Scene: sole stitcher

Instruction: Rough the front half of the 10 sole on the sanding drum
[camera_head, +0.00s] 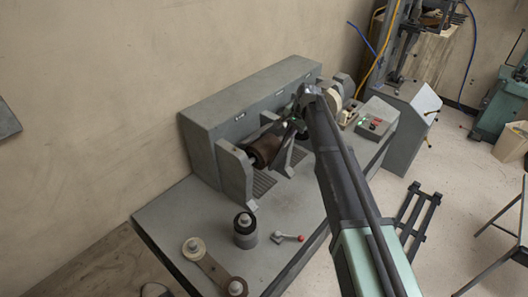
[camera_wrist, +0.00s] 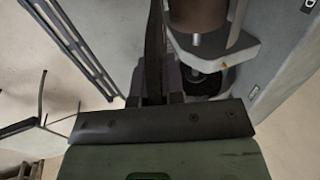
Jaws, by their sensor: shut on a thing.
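The brown sanding drum (camera_head: 264,149) is mounted on the left part of the grey machine in the head view. A brown cylinder, probably the same drum, shows at the top of the wrist view (camera_wrist: 198,14). My gripper (camera_wrist: 157,96) is shut on a thin dark piece (camera_wrist: 154,48), seen nearly edge-on, which I take to be the sole. It sits just left of the cylinder there; I cannot tell whether they touch. In the head view my arm hides most of the gripper, right of the drum. No size mark on the sole is readable.
A control box (camera_head: 376,122) stands right of the machine. A dark frame (camera_head: 417,215) lies on the floor at right.

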